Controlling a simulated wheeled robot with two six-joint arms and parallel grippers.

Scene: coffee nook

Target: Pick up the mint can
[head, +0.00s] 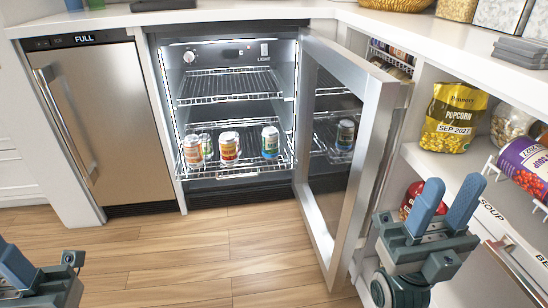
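Several cans stand on the lower wire rack (245,166) of the open drinks fridge. At the right of them is a can with blue and green on it (270,141). Left of it stand an orange-and-white can (229,148), another orange-toned can (193,151), and a greenish can (207,146) partly hidden behind. The labels are too small to tell for certain which is the mint can. My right gripper (453,187) is open and empty, right of the fridge door. My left gripper (12,256) is at the lower left, cut by the frame; its fingers appear apart. Both are away from the cans.
The fridge door (368,130) stands open toward me, between the cans and my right gripper, and reflects a can. Right shelves hold a popcorn bag (453,118) and a purple can (524,165). A closed ice unit (115,120) is left. The wooden floor (220,255) is clear.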

